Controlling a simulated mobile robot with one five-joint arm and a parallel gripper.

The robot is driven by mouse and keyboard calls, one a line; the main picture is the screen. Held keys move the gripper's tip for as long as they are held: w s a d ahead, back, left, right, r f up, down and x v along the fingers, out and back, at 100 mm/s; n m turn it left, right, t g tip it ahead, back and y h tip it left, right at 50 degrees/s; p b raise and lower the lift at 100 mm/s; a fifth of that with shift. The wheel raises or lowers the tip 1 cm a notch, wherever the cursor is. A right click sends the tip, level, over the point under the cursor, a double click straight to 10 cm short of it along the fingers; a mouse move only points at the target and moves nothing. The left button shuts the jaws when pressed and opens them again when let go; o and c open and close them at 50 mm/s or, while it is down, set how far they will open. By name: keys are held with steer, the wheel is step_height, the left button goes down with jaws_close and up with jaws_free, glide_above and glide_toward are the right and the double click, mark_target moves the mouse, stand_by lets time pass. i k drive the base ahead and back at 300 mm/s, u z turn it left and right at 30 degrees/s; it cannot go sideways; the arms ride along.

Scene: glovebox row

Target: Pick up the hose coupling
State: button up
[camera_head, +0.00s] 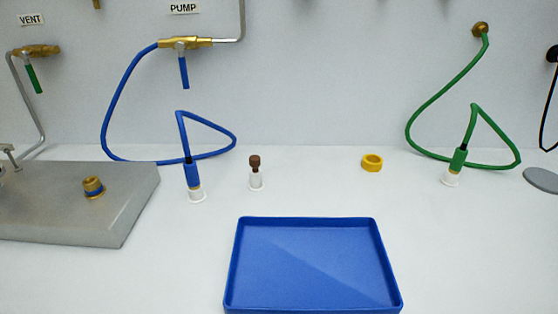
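Two hose ends could be the hose coupling. The blue coupling (194,177) stands upright at the end of the blue hose (104,120), with its lower end in a white round holder (197,197). The green coupling (459,158) stands slightly tilted at the end of the green hose (423,98), with its lower end at another white holder (450,179). Both lower tips are hidden. My gripper is not in view.
A blue tray (232,270) lies empty in front. A small brown-topped white piece (256,182) and a yellow ring (372,162) stand behind it. A grey block (75,215) with a brass fitting (94,187) is at left. The blue hose rises to the PUMP valve (184,42).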

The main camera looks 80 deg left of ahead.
mark_target(189, 166)
steer(key=u, duration=0.05)
steer(key=i, duration=0.8)
steer(key=u, duration=5.35)
steer(key=i, duration=1.05)
steer(key=z, duration=0.05)
